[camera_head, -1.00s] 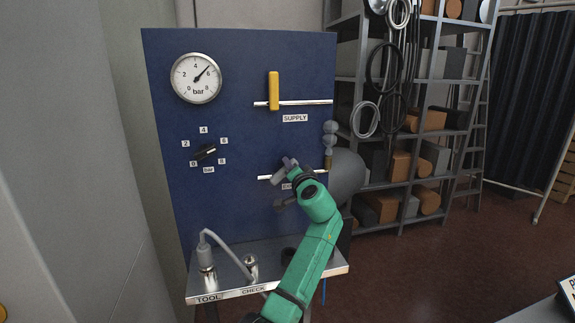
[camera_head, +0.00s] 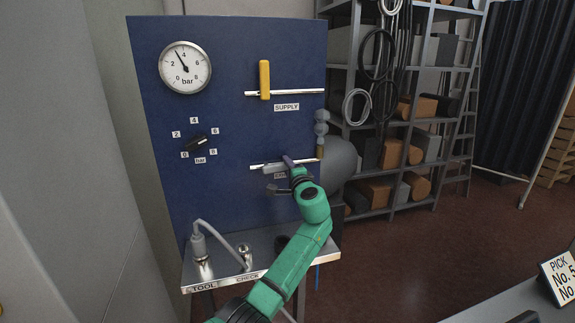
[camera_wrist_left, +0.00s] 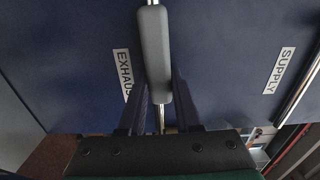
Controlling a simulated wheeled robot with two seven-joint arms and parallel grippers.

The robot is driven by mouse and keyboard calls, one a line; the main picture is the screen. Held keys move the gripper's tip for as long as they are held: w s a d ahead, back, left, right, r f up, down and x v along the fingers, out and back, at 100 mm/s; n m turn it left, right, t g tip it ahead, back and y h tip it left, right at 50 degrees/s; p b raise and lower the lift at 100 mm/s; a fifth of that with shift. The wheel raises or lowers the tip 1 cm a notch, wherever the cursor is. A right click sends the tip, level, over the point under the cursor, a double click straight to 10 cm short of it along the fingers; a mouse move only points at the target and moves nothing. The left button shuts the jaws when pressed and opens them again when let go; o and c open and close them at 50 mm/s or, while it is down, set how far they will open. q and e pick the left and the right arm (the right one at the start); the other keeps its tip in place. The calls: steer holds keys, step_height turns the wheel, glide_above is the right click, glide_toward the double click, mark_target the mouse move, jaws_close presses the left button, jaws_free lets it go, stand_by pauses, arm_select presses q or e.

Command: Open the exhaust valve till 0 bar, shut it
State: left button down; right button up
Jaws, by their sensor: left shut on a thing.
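The exhaust valve's grey lever (camera_head: 272,168) lies nearly along its pipe, low on the blue panel (camera_head: 215,130). It also shows in the left wrist view, where the lever (camera_wrist_left: 154,50) runs between my fingers beside the EXHAUST label (camera_wrist_left: 123,72). My left gripper (camera_head: 283,176) is shut on this lever and partly hides the label in the head view. The pressure gauge (camera_head: 185,67) at the panel's upper left has its needle between 2 and 4, near 3 bar. My right gripper is not in view.
The yellow supply lever (camera_head: 265,80) stands upright across its pipe above. A black selector knob (camera_head: 195,142) is at the left. A steel shelf (camera_head: 225,268) with a hose fitting (camera_head: 199,244) juts out below the panel. Loaded racks (camera_head: 400,130) stand behind at the right.

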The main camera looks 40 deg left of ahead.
arm_select(q)
steer(key=shift+r, duration=0.15)
steer(key=c, duration=0.6)
jaws_free()
steer(key=shift+a, duration=0.25)
steer(key=shift+f, duration=0.2)
steer(key=shift+s+d, duration=0.1)
steer(key=shift+d, duration=0.25)
steer(key=b+v, duration=0.4)
steer(key=v, duration=1)
